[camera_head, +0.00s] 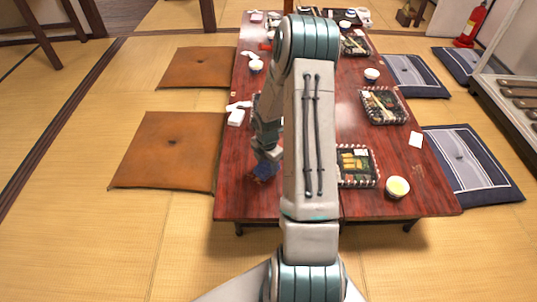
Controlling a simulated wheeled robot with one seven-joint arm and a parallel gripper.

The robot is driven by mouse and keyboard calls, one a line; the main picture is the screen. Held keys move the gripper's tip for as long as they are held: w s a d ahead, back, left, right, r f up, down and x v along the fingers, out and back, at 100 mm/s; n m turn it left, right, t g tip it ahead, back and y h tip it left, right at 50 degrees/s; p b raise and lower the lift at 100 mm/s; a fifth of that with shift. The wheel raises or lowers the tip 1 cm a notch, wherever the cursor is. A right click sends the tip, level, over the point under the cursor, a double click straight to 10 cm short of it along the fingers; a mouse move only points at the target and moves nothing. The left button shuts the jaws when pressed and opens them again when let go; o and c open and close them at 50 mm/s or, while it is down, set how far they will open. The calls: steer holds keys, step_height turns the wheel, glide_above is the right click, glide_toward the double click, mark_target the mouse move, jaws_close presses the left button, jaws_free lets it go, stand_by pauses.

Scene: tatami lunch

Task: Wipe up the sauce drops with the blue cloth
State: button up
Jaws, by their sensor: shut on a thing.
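My gripper (268,158) is low over the near left part of the dark red table (240,206), pointing down. It is shut on the blue cloth (266,170), which shows as a small dark blue patch under the fingers at the table top. The fingertips are small here and partly covered by my own arm. Small orange-brown marks show beside the cloth; I cannot tell for certain whether they are sauce drops. My arm hides the middle of the table.
A lunch box (357,167) and a bowl of yellow-green liquid (397,187) stand right of my arm. Another box (383,105) is farther back. Brown cushions (168,150) lie left, blue cushions (470,163) right.

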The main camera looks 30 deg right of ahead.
steer(key=shift+d+r+p, duration=0.1)
steer(key=shift+r+p, duration=0.8)
steer(key=shift+r, duration=0.5)
